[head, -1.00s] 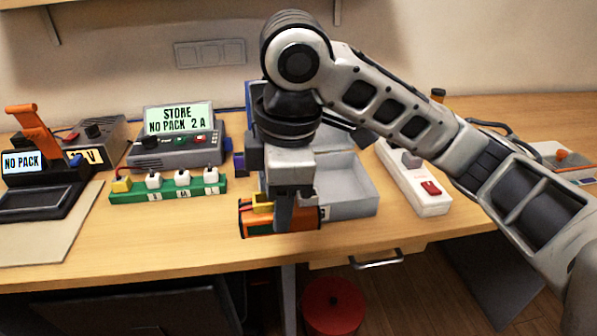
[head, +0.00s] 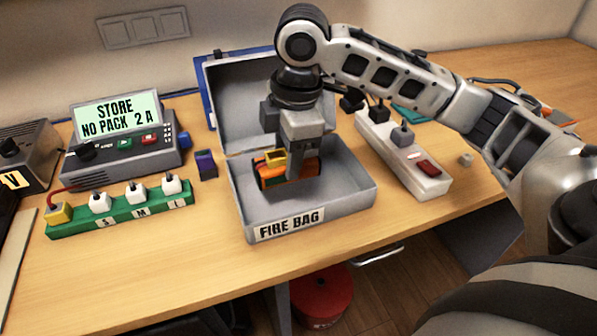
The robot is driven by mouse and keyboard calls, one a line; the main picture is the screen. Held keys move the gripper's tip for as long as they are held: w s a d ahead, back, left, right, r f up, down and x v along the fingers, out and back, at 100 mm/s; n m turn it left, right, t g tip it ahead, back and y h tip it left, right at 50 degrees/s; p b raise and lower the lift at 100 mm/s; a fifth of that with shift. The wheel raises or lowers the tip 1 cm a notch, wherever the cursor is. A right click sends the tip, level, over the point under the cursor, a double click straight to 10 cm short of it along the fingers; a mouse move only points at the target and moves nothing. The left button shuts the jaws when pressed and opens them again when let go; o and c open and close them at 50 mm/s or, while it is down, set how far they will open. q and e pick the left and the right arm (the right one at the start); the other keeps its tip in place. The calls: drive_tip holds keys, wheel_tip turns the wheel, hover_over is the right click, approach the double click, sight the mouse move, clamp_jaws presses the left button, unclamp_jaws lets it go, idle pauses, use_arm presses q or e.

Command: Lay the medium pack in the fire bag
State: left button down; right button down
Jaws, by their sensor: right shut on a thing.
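The fire bag (head: 331,205) is a grey open box with its lid raised at the back and a "FIRE BAG" label on its front. My right gripper (head: 292,182) points down over the inside of the box. It is shut on the medium pack (head: 272,181), an orange pack with dark ends and a yellow connector on top. The pack is over or within the box's left middle part. I cannot tell whether it touches the floor of the box. My left gripper is not in view.
A green board (head: 122,208) with white plugs and S, M, L marks lies left. Behind it stands a charger (head: 125,135) reading "STORE NO PACK 2 A". A small purple-black block (head: 207,165) sits by the box. A white power strip (head: 404,155) lies right. The front table strip is clear.

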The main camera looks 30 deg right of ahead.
drive_tip(key=shift+w+d+f, duration=0.15)
drive_tip(key=shift+d+f, duration=0.35)
drive_tip(key=shift+f, duration=0.1)
drive_tip(key=shift+w+d+f, duration=0.15)
drive_tip(key=shift+d+f, duration=0.35)
drive_tip(key=shift+f, duration=0.05)
drive_tip(key=f, duration=0.3)
drive_tip(key=shift+d+f, duration=0.1)
drive_tip(key=shift+d, duration=0.3)
drive_tip(key=shift+w+f, duration=0.1)
drive_tip(key=shift+f, duration=0.25)
drive_tip(key=c, duration=0.8)
unclamp_jaws()
drive_tip(key=shift+a+f, duration=0.1)
drive_tip(key=shift+f, duration=0.05)
drive_tip(key=r, duration=0.4)
drive_tip(key=s+r, duration=0.1)
drive_tip(key=r, duration=0.3)
drive_tip(key=d+r+p, duration=0.1)
drive_tip(key=r, duration=0.3)
drive_tip(key=shift+s+r, duration=0.1)
drive_tip(key=shift+s, duration=0.1)
